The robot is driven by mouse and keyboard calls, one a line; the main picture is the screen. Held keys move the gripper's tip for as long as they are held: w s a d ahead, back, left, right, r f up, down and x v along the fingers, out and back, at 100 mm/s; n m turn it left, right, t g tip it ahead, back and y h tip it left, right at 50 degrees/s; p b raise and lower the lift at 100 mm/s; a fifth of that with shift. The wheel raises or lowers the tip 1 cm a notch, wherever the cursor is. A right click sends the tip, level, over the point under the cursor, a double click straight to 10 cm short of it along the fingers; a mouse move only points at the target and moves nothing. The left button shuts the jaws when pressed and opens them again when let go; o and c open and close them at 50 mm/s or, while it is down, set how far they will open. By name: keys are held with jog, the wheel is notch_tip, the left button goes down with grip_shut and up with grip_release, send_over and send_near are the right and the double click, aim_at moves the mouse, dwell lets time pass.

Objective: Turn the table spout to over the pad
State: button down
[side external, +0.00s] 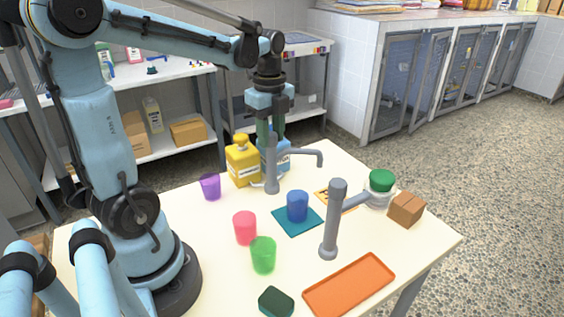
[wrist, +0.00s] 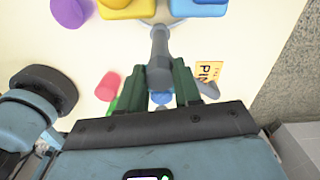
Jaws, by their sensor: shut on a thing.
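The table spout (side external: 298,153) is a grey upright post with a bent arm whose outlet points to the right in the side view. The outlet stands behind and to the right of the teal pad (side external: 283,226), apart from it. A blue cup (side external: 297,206) sits on the pad. My gripper (side external: 269,138) is shut on the upper part of the grey spout. In the wrist view, the grey spout post (wrist: 160,48) shows between the green fingers of my gripper (wrist: 164,82). The fingers hide part of the spout.
Yellow (side external: 242,163) and blue (side external: 282,160) bottles stand close behind the spout. Purple (side external: 210,186), pink (side external: 245,227) and green (side external: 263,254) cups stand left and front. A second grey post (side external: 332,225) reaches toward a green-lidded jar (side external: 381,183). An orange tray (side external: 350,285) lies in front.

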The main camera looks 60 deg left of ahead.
jog(key=m, duration=0.5)
jog(key=shift+m, duration=0.3)
jog(key=m, duration=0.5)
dwell(0.4)
jog(key=c, duration=0.8)
grip_release()
notch_tip(320, 180, up, 12)
jog(key=shift+r, duration=0.1)
